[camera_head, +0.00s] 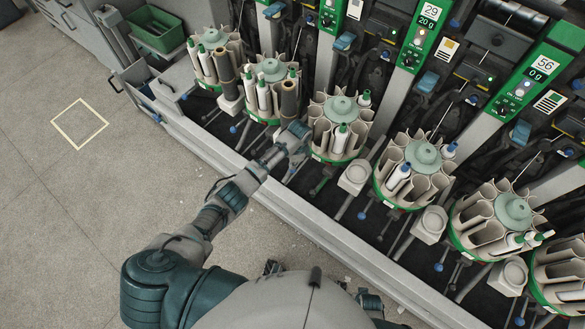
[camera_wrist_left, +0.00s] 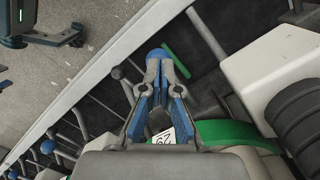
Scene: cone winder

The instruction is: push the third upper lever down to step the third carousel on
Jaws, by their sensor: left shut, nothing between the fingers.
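The third carousel from the left (camera_head: 340,106) has beige pockets, a green rim and a few white tubes. My left arm reaches in from the left, and my left gripper (camera_head: 294,163) is at the near left side of that carousel, low by the levers. In the left wrist view my left gripper (camera_wrist_left: 160,72) is shut and empty. A blue lever knob (camera_wrist_left: 156,53) shows right at its fingertips, partly covered by them; I cannot tell whether they touch. The lever's shaft is hidden. The carousel's green rim (camera_wrist_left: 235,133) lies close beside the gripper. My right gripper is not in view.
More carousels stand in a row, such as the fourth (camera_head: 423,155). Levers with blue or dark knobs, such as a dark one (camera_wrist_left: 118,73), stick out below. A grey rail (camera_head: 245,190) runs along the front. The floor (camera_head: 60,180) is clear at left.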

